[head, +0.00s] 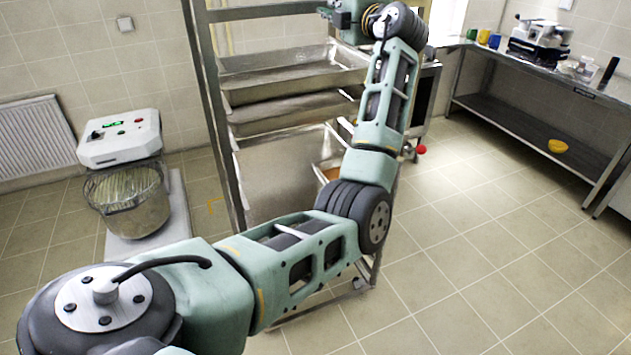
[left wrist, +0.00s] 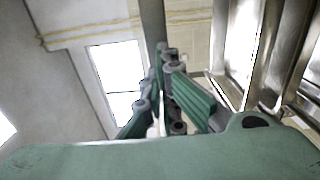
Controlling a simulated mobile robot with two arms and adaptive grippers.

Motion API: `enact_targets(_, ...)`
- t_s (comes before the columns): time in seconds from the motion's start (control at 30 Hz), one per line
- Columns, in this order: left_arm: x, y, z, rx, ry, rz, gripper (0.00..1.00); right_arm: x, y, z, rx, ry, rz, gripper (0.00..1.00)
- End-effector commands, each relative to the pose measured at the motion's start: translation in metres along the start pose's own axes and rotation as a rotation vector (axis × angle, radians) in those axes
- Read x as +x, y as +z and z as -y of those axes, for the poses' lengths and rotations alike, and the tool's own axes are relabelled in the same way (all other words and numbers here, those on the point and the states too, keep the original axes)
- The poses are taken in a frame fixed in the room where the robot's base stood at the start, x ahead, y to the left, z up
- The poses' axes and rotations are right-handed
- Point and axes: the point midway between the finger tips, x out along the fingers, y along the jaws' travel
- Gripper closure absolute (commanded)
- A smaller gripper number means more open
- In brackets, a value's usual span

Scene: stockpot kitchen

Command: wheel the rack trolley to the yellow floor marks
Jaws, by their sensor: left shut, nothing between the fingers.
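The rack trolley (head: 206,85) is a tall steel frame with several wide trays, standing upright in the middle of the head view. My left arm crosses in front of its right side and hides part of it. My left gripper (head: 341,14) is at the top edge of the head view, in front of the upper trolley. In the left wrist view its green fingers (left wrist: 165,60) are shut with nothing between them, and a grey post (left wrist: 152,22) rises just behind them. My right gripper is out of view.
A mixer with a steel bowl (head: 135,210) stands close left of the trolley. A radiator (head: 36,142) is on the left wall. The tiled floor (head: 480,240) between is clear.

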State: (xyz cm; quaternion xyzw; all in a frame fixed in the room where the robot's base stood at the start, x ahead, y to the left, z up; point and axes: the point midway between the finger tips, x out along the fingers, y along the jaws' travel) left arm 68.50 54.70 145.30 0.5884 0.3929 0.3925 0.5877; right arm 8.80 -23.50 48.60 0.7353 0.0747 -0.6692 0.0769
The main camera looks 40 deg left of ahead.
Motion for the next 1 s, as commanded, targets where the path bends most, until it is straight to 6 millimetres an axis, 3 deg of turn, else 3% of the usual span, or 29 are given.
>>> enact_targets(1.0,0.084,-0.002,-0.005,0.000,0.004,-0.002,1.00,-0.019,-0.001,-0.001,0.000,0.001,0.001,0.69)
